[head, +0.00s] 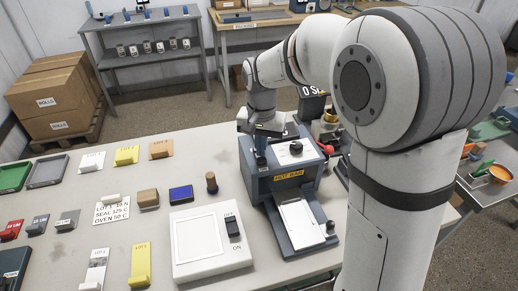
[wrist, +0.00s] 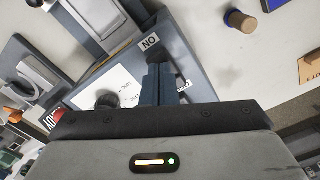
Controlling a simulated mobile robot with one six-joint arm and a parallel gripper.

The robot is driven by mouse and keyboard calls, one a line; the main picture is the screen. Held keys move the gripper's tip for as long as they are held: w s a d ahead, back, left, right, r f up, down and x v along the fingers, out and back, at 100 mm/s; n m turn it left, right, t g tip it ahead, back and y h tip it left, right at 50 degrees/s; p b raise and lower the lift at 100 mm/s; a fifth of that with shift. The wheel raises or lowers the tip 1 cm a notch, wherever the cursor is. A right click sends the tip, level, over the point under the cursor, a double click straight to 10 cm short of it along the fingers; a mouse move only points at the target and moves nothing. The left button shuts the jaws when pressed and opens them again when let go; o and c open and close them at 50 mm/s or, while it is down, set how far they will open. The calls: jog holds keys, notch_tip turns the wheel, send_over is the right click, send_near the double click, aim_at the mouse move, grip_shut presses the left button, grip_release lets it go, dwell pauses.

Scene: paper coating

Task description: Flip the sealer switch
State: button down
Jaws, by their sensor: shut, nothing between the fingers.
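The blue-grey sealer (head: 262,190), labelled HOT BAR, stands on the table in the head view. Its top panel (wrist: 122,88) shows in the wrist view with a dark knob (wrist: 107,100) and a small label (wrist: 149,42) reading ON upside down. My gripper (head: 260,160) is over the left side of the sealer's top, pointing down. In the wrist view my gripper (wrist: 157,70) is shut and empty, its fingertips just beside the ON label. The switch at the fingertips is mostly hidden, so I cannot tell its position or whether I touch it.
A white box (head: 190,262) with a black OFF/ON rocker (head: 232,226) stands left of the sealer's front. A red button (wrist: 57,116) shows in the wrist view. Coloured cards and trays fill the left table.

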notch_tip(320, 180, up, 6)
jog(key=p, duration=0.4)
dwell(0.5)
jog(key=s+d+r+n+t, duration=0.1)
jog(key=s+d, duration=0.6)
jog(key=s, duration=0.3)
jog(key=s+d+r+n+t, duration=0.1)
jog(key=s+d+t, duration=0.1)
jog(key=s+d, duration=0.5)
jog(key=s, duration=0.3)
jog(key=shift+d+r+n, duration=0.2)
jog(key=shift+r+n, duration=0.2)
